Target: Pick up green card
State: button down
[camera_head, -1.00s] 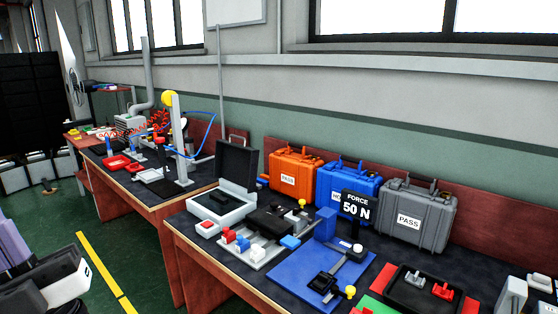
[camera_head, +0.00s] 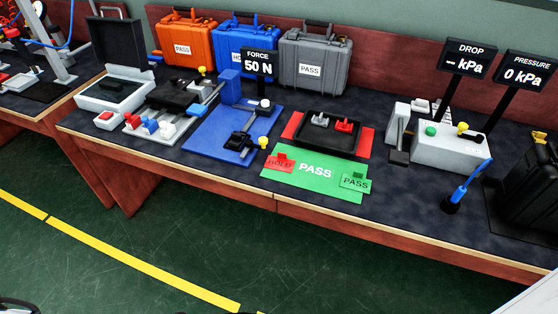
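The green card looks small and thin, with a little tab on top. Nothing covers it. My gripper is not in view.
A black tray (camera_head: 299,134) with a grey and a red part lies on a red mat (camera_head: 368,146) behind. A blue fixture plate (camera_head: 208,139) lies left, a white test box (camera_head: 420,160) right. A blue-handled tool (camera_head: 468,186) stands at right. The front table strip is clear.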

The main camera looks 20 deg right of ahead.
aim_at(356, 183)
jog(key=z, duration=1.1)
